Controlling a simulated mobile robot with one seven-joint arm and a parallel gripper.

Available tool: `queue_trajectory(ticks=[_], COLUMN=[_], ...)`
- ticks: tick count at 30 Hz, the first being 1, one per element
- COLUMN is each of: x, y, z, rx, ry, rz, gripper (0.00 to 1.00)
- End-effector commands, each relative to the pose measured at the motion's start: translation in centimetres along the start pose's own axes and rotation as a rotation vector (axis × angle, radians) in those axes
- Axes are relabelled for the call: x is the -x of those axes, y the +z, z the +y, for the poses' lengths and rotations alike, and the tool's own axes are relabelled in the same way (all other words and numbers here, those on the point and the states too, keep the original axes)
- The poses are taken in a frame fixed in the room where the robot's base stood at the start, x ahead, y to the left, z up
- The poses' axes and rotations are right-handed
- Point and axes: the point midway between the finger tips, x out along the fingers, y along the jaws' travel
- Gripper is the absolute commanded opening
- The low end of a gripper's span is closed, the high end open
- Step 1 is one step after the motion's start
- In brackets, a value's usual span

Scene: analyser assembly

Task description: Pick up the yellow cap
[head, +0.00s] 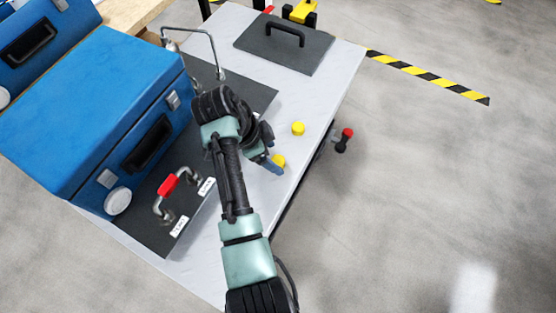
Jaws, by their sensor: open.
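Two yellow caps are on the grey-white tabletop (256,187) near its right edge. One yellow cap (298,128) stands in full view, clear of the arm. The other yellow cap (279,160) is partly hidden by the end of my arm. My gripper (273,166) points down to the right over the table, right beside this nearer cap. It is open. Its fingers are small and mostly hidden, so I cannot tell whether they touch the cap or reach around it.
A blue case (85,110) stands on a dark mat (150,226) with a red-gripped metal handle (168,186). A dark plate with a black handle (285,48) lies at the back. A red-and-black knob (345,139) sticks out past the table's right edge. Open floor lies to the right.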

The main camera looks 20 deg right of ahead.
Motion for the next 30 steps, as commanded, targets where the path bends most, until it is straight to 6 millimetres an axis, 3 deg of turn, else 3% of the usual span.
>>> queue_trajectory(ticks=[1, 5, 14, 27, 30], x=[-1.1, -2.4, -2.7, -2.6, -2.6], y=[0.2, 0.1, 0.1, 0.1, 0.1], z=[0.0, 0.0, 0.0, -0.1, -0.1], rx=[0.0, 0.0, 0.0, 0.001, 0.001], ry=[0.002, 0.0, -0.001, -0.002, -0.002], rz=[0.0, -0.001, -0.001, -0.001, -0.001], gripper=[0.8, 0.8, 0.79, 0.0, 0.0])
